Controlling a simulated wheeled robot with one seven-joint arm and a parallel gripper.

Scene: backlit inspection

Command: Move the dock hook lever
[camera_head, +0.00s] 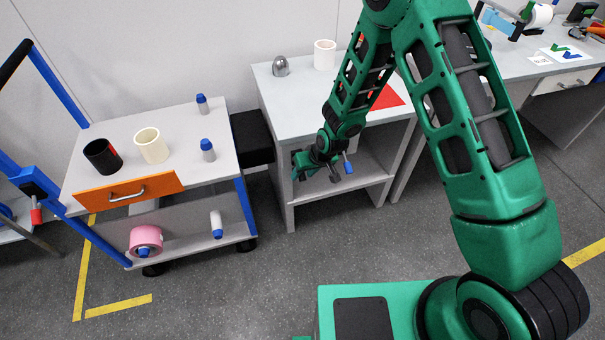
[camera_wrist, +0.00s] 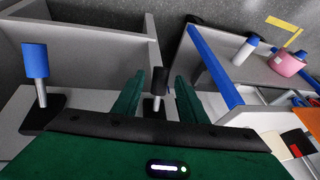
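My gripper (camera_head: 303,168) is at the front left of the grey table, below its top. In the wrist view my gripper (camera_wrist: 160,80) is open, with one green finger on each side of a lever with a black grip (camera_wrist: 157,79). Small gaps show on both sides, so the fingers look apart from it. A second lever with a blue grip (camera_wrist: 35,61) and metal stem stands upright on a dark base farther left; it also shows in the head view (camera_head: 347,163) just right of my gripper. I cannot tell which one is the dock hook lever.
A blue-framed cart (camera_head: 220,238) stands left of the table, bearing a black cup (camera_head: 103,158), a cream cup (camera_head: 152,146) and several bottles. The grey table (camera_head: 273,92) carries a metal dome (camera_head: 280,66) and a white cup (camera_head: 325,54). Floor in front is clear.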

